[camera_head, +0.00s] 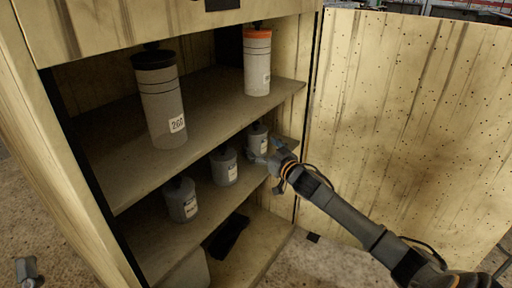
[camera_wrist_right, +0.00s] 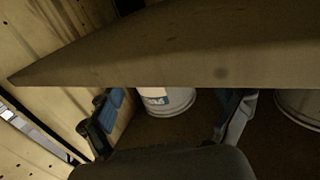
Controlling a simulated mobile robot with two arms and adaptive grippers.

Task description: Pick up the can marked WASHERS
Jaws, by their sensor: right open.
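Three small grey cans with dark knobs and white labels stand on the middle shelf: a near-left can (camera_head: 182,200), a middle can (camera_head: 224,167) and a far-right can (camera_head: 257,139). Their label words are too small to read, so I cannot tell which says WASHERS. My right gripper (camera_head: 266,161) is open in front of the far-right can. In the right wrist view, a labelled can (camera_wrist_right: 168,103) shows beyond and between the open fingers (camera_wrist_right: 168,122), its top hidden by the shelf above. Part of my left gripper (camera_head: 27,270) shows at the lower left; its fingers are unclear.
The upper shelf (camera_head: 215,110) overhangs the cans and holds a tall black-lidded canister (camera_head: 160,105) and an orange-lidded canister (camera_head: 257,65). A dark object (camera_head: 228,237) lies on the bottom shelf.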

